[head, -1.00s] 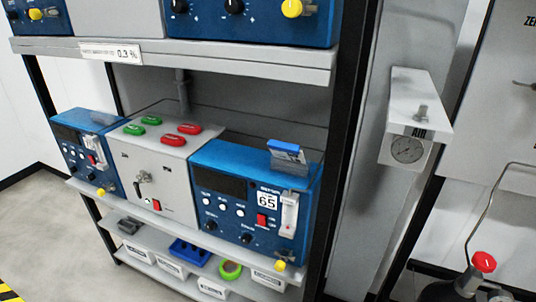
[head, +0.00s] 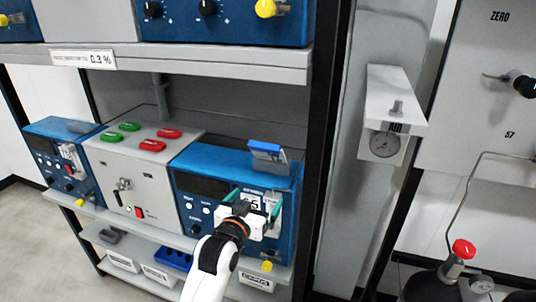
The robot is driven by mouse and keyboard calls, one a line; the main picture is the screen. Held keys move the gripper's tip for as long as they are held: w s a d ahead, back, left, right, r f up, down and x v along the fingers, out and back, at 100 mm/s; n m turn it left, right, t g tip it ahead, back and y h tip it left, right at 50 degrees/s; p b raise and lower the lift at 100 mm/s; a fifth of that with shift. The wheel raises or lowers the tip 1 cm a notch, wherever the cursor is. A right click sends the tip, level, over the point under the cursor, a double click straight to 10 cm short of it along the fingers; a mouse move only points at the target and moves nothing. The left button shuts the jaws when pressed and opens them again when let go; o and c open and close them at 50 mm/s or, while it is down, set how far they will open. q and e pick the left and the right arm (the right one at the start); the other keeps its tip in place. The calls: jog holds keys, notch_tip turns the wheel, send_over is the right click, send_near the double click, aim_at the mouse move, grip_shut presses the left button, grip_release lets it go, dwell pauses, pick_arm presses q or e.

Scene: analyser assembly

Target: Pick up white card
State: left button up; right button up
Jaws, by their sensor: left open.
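The white card (head: 253,204) with a printed number is on the front of the right-hand blue analyser (head: 188,187). Part of it is hidden by my gripper; only its right digit, a 5, shows. My left gripper (head: 252,198) is in front of this panel, coming up from below. Its two green-edged fingers are spread, one at the left and one at the right of the card. I cannot tell whether they touch it. The flowmeter at the panel's right is partly covered by the right finger. My right gripper is not in view.
A grey box (head: 130,158) with red and green buttons stands left of the analyser. A blue-and-white piece (head: 266,151) stands on the analyser's top. The upper shelf (head: 200,62) hangs above, and a black post (head: 322,150) stands at the right.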

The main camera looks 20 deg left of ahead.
pick_arm(q)
jog(key=t, duration=0.2)
send_near(267, 154)
jog(key=w+p, duration=0.2)
jog(key=w, duration=0.2)
jog(key=shift+w+r, duration=0.2)
jog(key=shift+w, duration=0.4)
jog(key=w, duration=0.1)
jog(key=w+p, duration=0.1)
jog(key=w, duration=0.1)
jog(key=w+p, duration=0.1)
jog(key=shift+w+d+r, duration=0.1)
jog(key=shift+w+d, duration=0.15)
jog(key=shift+w, duration=0.05)
jog(key=shift+w+p, duration=0.3)
jog(key=shift+w, duration=0.15)
jog(key=shift+s, duration=0.1)
jog(key=c, duration=0.9)
jog(key=shift+c, duration=0.2)
